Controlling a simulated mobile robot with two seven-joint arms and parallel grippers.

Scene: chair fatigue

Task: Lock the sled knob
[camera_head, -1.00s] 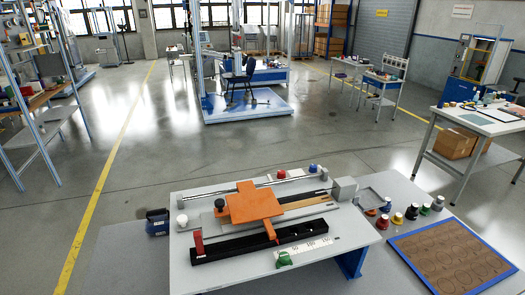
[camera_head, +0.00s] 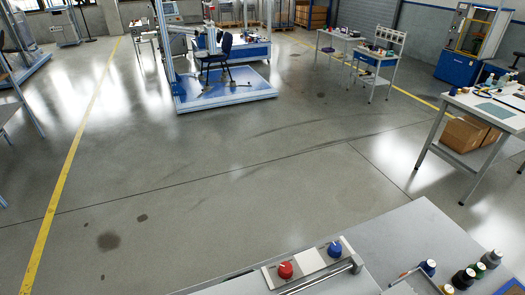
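The sled and its knob are out of the picture now, below the bottom edge. Only the far end of the fixture table (camera_head: 390,230) shows at the lower right. On it a metal rail (camera_head: 318,277) and a plate with a red knob (camera_head: 285,269) and a blue knob (camera_head: 334,249) are visible. I cannot tell whether either of these belongs to the sled. Neither of my grippers is in view.
Several small capped bottles, one of them blue (camera_head: 428,267), stand at the lower right near a grey tray (camera_head: 408,284). A white side table (camera_head: 490,115) with a cardboard box (camera_head: 463,134) under it is at the right. Open floor (camera_head: 240,190) lies beyond the table.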

